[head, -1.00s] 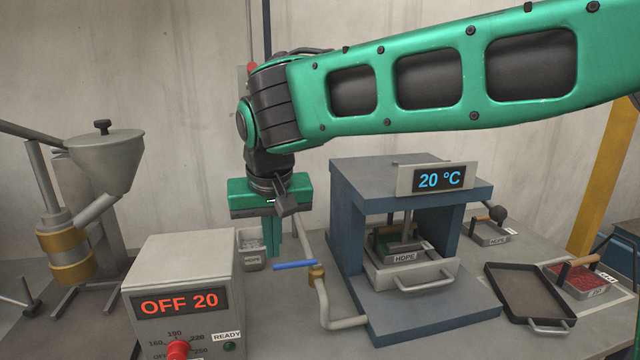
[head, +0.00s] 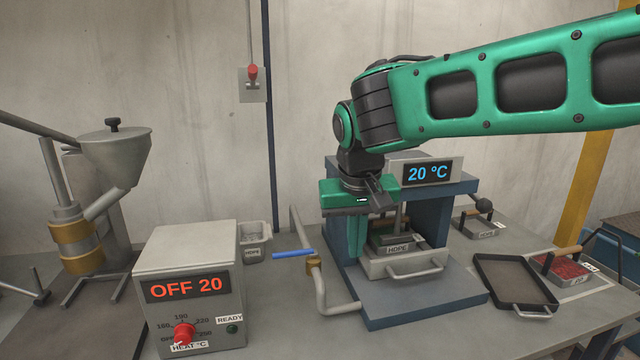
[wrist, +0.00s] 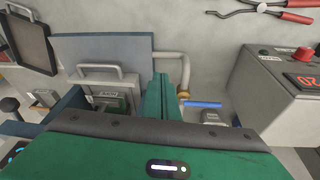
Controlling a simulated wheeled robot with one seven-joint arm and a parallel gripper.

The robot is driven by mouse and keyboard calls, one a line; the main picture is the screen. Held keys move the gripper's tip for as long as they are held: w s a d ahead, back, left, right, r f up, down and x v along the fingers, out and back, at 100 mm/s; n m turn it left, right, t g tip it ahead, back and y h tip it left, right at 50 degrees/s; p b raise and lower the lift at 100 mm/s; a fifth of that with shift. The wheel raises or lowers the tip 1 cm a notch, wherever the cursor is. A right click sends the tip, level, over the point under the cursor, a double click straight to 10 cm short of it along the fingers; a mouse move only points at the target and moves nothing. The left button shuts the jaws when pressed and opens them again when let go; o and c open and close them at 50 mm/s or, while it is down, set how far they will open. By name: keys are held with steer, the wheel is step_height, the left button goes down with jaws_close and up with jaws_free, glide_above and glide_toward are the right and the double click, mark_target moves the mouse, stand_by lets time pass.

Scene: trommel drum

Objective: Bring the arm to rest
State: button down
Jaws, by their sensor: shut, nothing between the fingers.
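My gripper (head: 357,236) is shut and empty, pointing down in front of the left side of the blue press (head: 420,318). Its two green fingers lie together, and they also show in the wrist view (wrist: 160,98). My green arm reaches in from the right and hides part of the press. The press display (head: 428,173) reads 20 °C. A grey tray marked HDPE (head: 398,263) sits inside the press, with its handle toward the front.
The heater box (head: 188,258) reads OFF 20. A pipe with a blue lever (head: 293,254) stands left of the press, with a small HDPE bin (head: 254,252) behind. A hopper (head: 114,155) stands far left. A dark tray (head: 515,281) and a red-filled tray (head: 566,270) lie right.

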steer(key=s+d+f+m+g, duration=0.1)
steer(key=s+d, duration=0.2)
steer(key=d, duration=0.5)
steer(key=s+d+f+m+h, duration=0.1)
steer(key=s+d+f+m, duration=0.15)
steer(key=d, duration=0.65)
steer(key=s+d+m+g, duration=0.1)
steer(key=s+d, duration=0.3)
steer(key=d, duration=0.4)
steer(key=s+d+f+m, duration=0.1)
steer(key=s+d+f, duration=0.1)
steer(key=s, duration=0.3)
steer(key=s+d+f+m+y, duration=0.1)
steer(key=s+d+f, duration=0.1)
steer(key=s, duration=0.4)
steer(key=s+d+f+m+g, duration=0.1)
steer(key=s+d+f, duration=0.1)
steer(key=s+d, duration=0.2)
steer(key=shift+s+d+f+y, duration=0.3)
steer(key=shift+s+d+f, duration=0.05)
steer(key=shift+s, duration=0.7)
